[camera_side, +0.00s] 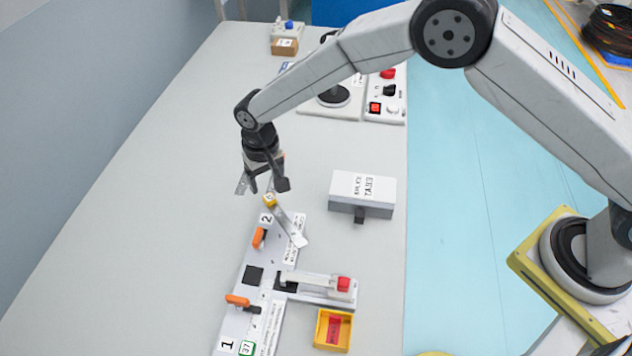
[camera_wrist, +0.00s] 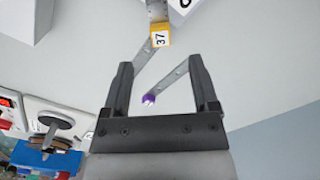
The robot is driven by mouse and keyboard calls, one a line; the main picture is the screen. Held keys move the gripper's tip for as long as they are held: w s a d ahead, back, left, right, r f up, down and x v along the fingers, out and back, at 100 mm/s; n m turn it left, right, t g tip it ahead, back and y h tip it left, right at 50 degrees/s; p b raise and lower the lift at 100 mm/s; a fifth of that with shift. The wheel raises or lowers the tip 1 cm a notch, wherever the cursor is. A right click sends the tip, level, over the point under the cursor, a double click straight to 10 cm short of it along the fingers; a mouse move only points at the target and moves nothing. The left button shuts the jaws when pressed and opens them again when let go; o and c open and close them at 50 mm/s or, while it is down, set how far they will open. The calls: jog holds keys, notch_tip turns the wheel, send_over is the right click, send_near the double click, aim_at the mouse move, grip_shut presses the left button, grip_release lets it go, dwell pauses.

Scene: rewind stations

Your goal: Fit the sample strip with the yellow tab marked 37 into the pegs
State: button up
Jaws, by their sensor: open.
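The sample strip's yellow tab marked 37 (camera_wrist: 160,36) lies just beyond my fingertips in the wrist view. In the side view the yellow tab (camera_side: 269,200) is just below my gripper (camera_side: 268,188), and a metal strip (camera_side: 287,222) runs from it down and right across the end of the splice plate. My gripper is open, with nothing visibly held between its fingers (camera_wrist: 160,66). A metal strip with a purple end (camera_wrist: 150,99) shows between the fingers in the wrist view, farther down on the table. Pegs are too small to make out clearly.
The plate (camera_side: 232,322) carries orange levers (camera_side: 237,300), a black square and labels 1 and 2. A press arm with a red button (camera_side: 343,284), a yellow bin (camera_side: 333,330) and a grey tape box (camera_side: 362,188) stand to the right. The table's left is clear.

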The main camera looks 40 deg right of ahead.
aim_at(270, 198)
jog(key=shift+f, duration=0.55)
jog(key=shift+f, duration=2.6)
jog(key=shift+c, duration=0.2)
grip_shut()
